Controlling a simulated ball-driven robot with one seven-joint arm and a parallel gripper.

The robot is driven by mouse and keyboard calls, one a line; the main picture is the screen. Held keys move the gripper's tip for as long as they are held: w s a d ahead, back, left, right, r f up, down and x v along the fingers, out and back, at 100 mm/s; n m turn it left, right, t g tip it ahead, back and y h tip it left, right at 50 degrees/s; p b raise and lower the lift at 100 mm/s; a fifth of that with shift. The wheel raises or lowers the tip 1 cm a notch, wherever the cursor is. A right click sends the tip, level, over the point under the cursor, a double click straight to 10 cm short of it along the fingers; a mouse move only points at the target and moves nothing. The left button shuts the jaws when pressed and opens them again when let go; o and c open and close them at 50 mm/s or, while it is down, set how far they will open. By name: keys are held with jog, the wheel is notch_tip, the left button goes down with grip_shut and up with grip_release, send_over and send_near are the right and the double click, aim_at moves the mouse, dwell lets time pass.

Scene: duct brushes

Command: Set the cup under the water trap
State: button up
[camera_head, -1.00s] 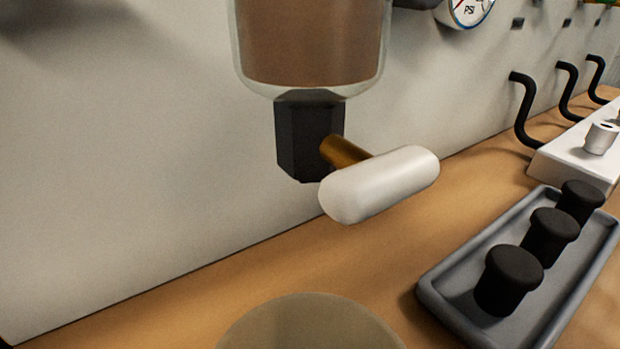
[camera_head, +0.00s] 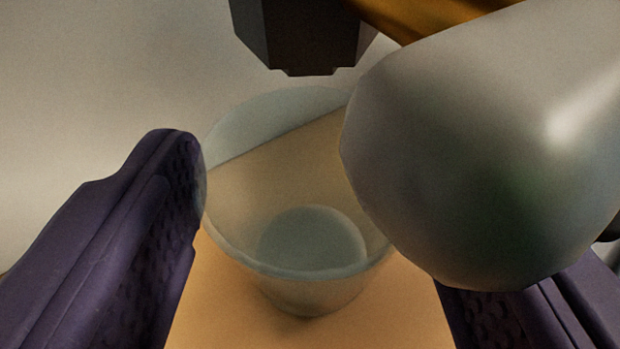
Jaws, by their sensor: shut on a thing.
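The clear cup (camera_head: 290,270) is upright and empty between the two purple fingers of my gripper (camera_head: 315,220), which is shut on it. The left finger meets the cup's left side; the right finger is partly hidden behind the white handle. The water trap's dark lower fitting (camera_head: 300,35) hangs above the cup's far rim. Its white handle (camera_head: 480,150), on a brass stem (camera_head: 430,15), looms close to the camera and hides the cup's right rim. I cannot tell whether the cup's base touches the bench. The trap's bowl is out of view.
The tan bench top (camera_head: 220,300) shows below and through the cup. The pale wall (camera_head: 80,80) stands behind. The white handle sticks out in front of my right finger, with little room between them in the picture.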

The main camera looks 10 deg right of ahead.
jog(key=shift+w+f, duration=0.15)
jog(key=shift+f, duration=0.05)
jog(key=o, duration=1.1)
jog(key=shift+r, duration=0.2)
jog(key=p+v, duration=0.5)
jog(key=v, duration=0.7)
jog(key=shift+p, duration=0.3)
